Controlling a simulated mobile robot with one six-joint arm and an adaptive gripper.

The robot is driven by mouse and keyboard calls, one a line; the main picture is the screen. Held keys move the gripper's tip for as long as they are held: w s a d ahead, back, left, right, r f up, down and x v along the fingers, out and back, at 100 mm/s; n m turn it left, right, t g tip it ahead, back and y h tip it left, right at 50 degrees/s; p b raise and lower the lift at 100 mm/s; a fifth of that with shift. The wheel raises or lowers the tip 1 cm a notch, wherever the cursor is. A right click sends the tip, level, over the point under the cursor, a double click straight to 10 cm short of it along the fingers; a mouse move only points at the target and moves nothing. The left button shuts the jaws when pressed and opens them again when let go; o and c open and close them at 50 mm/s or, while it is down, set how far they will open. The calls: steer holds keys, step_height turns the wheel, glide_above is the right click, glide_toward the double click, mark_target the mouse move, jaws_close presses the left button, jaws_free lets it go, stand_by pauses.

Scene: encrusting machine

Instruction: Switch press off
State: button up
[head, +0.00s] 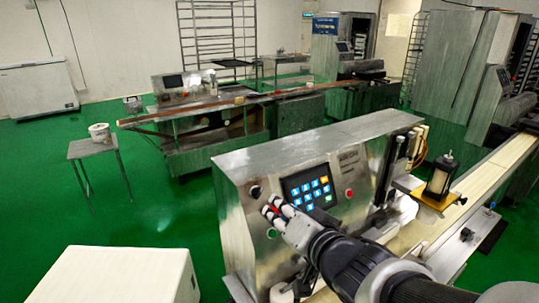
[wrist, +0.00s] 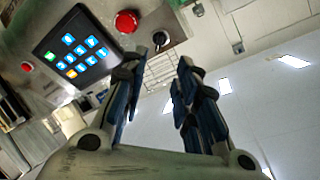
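The press is a steel machine (head: 232,178) with a front panel. A black rotary switch (head: 255,191) sits at the panel's upper left; in the wrist view the switch (wrist: 160,38) shows beside the fingertips. A red button (wrist: 127,22) sits between the switch and the lit touch screen (wrist: 75,47); in the head view my fingers mostly hide it. My gripper (head: 268,205) is in front of the panel's left part, just right of and below the switch. In the wrist view my gripper (wrist: 171,52) has its fingers apart with nothing between them. Whether a fingertip touches the switch, I cannot tell.
Another red button (head: 349,193) is right of the screen. A round button (head: 272,233) is below my fingers. A conveyor (head: 470,190) runs along the machine's right side. A white box (head: 120,275) stands at front left.

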mark_target(259, 194)
steer(key=p+x, duration=0.8)
steer(key=x, duration=0.4)
steer(key=shift+w+f, duration=0.1)
steer(key=shift+w, duration=0.1)
jaws_close()
stand_by(0.4)
